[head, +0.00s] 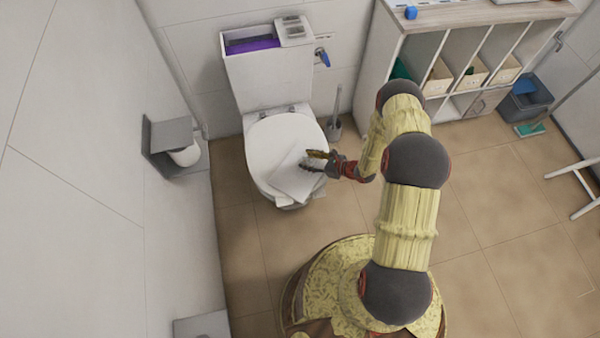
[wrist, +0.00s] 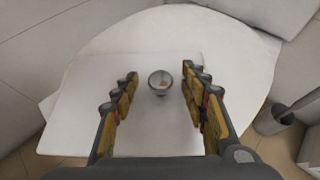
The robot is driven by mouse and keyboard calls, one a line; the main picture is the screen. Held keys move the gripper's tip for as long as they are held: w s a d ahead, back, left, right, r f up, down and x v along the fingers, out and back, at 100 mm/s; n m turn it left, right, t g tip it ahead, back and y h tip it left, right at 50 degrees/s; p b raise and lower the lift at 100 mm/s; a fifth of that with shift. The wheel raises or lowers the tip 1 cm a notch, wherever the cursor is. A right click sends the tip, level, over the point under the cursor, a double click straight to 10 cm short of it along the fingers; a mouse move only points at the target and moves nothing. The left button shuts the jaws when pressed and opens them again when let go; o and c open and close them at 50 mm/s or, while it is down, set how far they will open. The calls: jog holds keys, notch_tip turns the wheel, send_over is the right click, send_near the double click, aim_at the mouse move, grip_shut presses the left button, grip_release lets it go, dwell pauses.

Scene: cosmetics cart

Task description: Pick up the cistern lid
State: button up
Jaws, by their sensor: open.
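The cistern lid (head: 290,183) is a flat white slab lying on the closed toilet seat lid (head: 275,140), near its front. In the wrist view the cistern lid (wrist: 85,105) has a small round metal button (wrist: 160,83) on top. My gripper (head: 307,159) is over the lid, reaching in from the right. In the wrist view its fingers (wrist: 160,75) are open, one on each side of the button, with nothing held. I cannot tell how high the fingertips are above the slab. The cistern (head: 262,85) is uncovered and purple inside.
A grey box-like panel (head: 305,31) rests on the cistern's right end. A toilet brush (head: 335,125) stands right of the bowl, and a paper holder (head: 170,140) is on the left wall. Shelves (head: 445,60) stand at right; the floor at right is mostly clear.

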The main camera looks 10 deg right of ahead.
jog(key=shift+w+a, duration=0.1)
jog(key=shift+c, duration=1)
grip_shut()
